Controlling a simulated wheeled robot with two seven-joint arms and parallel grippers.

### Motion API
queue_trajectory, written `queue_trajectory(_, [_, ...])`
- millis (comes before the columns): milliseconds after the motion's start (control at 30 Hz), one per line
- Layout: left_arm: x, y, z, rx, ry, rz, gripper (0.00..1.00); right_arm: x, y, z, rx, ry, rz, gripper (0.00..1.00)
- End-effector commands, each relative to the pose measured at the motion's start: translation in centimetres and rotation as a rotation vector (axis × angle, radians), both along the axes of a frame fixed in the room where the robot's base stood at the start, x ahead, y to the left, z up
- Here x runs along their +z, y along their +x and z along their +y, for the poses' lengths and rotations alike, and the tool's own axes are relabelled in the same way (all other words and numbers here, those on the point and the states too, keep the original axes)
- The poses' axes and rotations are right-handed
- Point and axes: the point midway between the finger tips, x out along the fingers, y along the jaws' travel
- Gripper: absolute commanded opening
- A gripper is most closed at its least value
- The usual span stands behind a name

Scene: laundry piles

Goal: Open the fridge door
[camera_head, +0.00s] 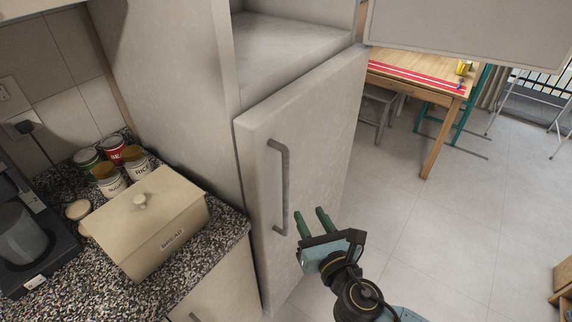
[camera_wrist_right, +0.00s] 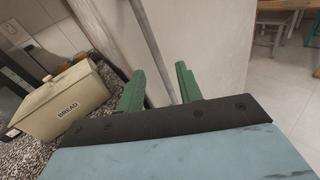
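The fridge (camera_head: 165,80) is a tall pale grey unit. Its upper compartment (camera_head: 285,45) stands open, with the upper door (camera_head: 470,30) swung out to the right. The lower door (camera_head: 320,140) looks closed and carries a vertical grey bar handle (camera_head: 284,185) near its left edge. My right gripper (camera_head: 308,218), with green fingers, is open and empty in front of this door, just right of the handle's lower end. In the right wrist view the handle (camera_wrist_right: 152,50) runs down between the two spread fingers; contact cannot be told. My left gripper is not in view.
A granite counter (camera_head: 225,245) left of the fridge holds a cream bread box (camera_head: 150,225), several tins (camera_head: 110,180) and a dark appliance (camera_head: 25,250). A wooden table (camera_head: 425,75) stands behind at right. The tiled floor (camera_head: 450,220) on the right is mostly free.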

Motion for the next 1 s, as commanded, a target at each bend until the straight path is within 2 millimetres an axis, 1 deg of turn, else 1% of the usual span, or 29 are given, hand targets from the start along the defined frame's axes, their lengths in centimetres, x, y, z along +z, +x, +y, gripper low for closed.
queue_trajectory(33, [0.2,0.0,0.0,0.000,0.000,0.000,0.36,1.6,-0.3,0.4,0.015,-0.035,-0.047,0.36])
queue_trajectory(67, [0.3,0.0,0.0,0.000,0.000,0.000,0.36,2.2,-0.4,0.6,0.020,-0.050,-0.067,0.36])
queue_trajectory(100, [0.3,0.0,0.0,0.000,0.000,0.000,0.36,2.7,-0.5,0.8,0.025,-0.066,-0.085,0.36])
queue_trajectory(200, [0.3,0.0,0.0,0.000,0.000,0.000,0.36,3.2,0.1,1.2,0.028,-0.081,-0.104,0.36])
queue_trajectory(267, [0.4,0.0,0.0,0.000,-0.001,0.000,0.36,3.2,0.8,1.5,0.028,-0.081,-0.104,0.36])
queue_trajectory(367, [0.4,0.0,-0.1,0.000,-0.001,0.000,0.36,3.2,2.5,2.1,0.028,-0.079,-0.105,0.36])
queue_trajectory(500, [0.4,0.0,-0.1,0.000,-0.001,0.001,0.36,3.1,5.5,3.2,0.028,-0.078,-0.102,0.36])
queue_trajectory(700, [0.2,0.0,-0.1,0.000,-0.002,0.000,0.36,3.0,9.0,4.5,0.027,-0.077,-0.101,0.36])
queue_trajectory(833, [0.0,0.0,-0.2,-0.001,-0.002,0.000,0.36,3.0,10.6,5.1,0.028,-0.077,-0.100,0.36])
queue_trajectory(1000, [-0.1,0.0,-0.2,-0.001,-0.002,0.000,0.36,3.0,11.7,5.4,0.027,-0.077,-0.099,0.36])
